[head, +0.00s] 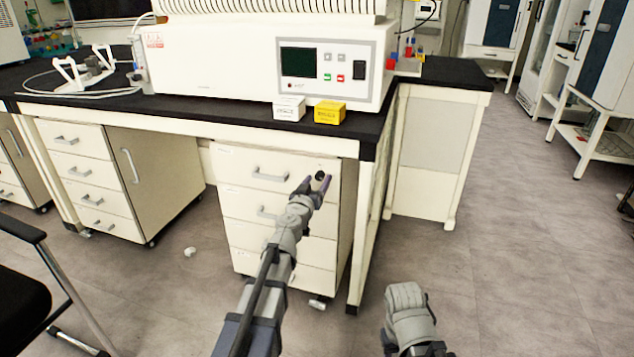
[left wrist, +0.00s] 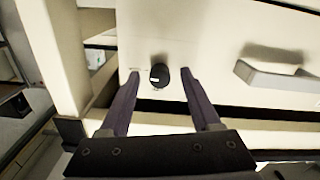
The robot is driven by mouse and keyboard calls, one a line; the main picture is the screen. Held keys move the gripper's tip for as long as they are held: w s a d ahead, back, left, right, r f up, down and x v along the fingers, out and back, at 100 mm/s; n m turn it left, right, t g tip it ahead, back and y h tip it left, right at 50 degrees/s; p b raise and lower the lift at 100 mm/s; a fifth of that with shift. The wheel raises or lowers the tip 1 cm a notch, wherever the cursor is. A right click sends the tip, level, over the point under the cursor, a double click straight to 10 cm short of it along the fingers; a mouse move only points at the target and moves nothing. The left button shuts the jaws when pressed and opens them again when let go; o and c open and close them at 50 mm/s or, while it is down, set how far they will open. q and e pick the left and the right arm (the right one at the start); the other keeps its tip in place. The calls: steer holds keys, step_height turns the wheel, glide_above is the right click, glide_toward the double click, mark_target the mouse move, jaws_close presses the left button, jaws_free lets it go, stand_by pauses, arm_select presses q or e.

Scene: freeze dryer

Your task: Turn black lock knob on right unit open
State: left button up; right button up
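The black lock knob (head: 320,176) sits at the upper right of the top drawer front on the right drawer unit (head: 270,200). It also shows in the left wrist view (left wrist: 159,76) as a dark round knob with a small white mark. My left gripper (head: 317,184) is open, with its purple-grey fingers on either side of the knob. In the left wrist view the fingertips (left wrist: 160,74) stand apart from the knob, with a gap on each side. My right arm (head: 408,318) shows at the lower right, but its fingers are not visible.
The bench (head: 200,118) overhangs the drawer unit, with a bench leg (head: 362,240) just right of it. The white freeze dryer (head: 270,55), a white box (head: 289,108) and a yellow box (head: 329,112) stand on top. A black chair (head: 25,290) is at the left. The floor at the right is clear.

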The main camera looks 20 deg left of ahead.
arm_select(q)
jaws_close()
stand_by(0.3)
steer(key=shift+n, duration=0.4)
steer(key=n, duration=0.8)
steer(key=shift+d, duration=0.1)
steer(key=n, duration=0.5)
steer(key=shift+r, duration=0.1)
steer(key=shift+n, duration=2)
jaws_free()
